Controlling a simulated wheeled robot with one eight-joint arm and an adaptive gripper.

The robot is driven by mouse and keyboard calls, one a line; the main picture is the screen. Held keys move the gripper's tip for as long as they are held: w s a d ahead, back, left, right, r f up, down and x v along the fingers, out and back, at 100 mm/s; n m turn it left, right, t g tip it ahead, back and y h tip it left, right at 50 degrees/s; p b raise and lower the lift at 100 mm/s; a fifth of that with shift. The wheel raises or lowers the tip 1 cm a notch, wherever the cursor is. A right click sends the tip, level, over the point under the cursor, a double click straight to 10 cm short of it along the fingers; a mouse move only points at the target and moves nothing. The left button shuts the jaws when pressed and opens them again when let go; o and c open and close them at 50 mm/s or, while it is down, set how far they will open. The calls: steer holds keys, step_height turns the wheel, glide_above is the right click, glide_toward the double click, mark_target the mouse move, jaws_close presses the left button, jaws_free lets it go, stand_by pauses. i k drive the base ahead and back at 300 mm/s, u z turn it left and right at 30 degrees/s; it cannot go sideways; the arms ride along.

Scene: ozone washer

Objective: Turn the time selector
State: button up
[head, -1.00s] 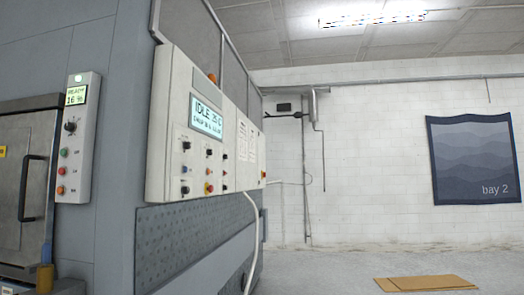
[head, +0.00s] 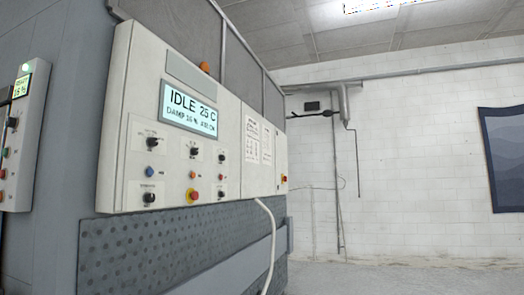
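The large white control panel (head: 125,110) on the grey machine carries several black rotary knobs on small light plates. One knob (head: 152,143) is at the upper left, one (head: 194,153) at the upper middle and one (head: 222,157) at the upper right. Another knob (head: 149,198) is at the lower left. Their labels are too small to read, so I cannot tell which is the time selector. A lit display (head: 190,108) above them reads "IDLE 25 C". My gripper is not in view.
A narrower control box (head: 22,150) is at the left edge. A white hose (head: 271,235) hangs below the panel. Floor to the right (head: 400,278) is clear.

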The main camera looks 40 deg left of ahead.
mark_target(193, 152)
steer(key=u, duration=0.25)
steer(key=i, duration=1.1)
steer(key=u, duration=1)
steer(key=i, duration=0.85)
steer(key=u, duration=0.9)
steer(key=i, duration=0.3)
steer(key=z, duration=0.5)
steer(key=k, duration=1.05)
steer(key=u, duration=0.4)
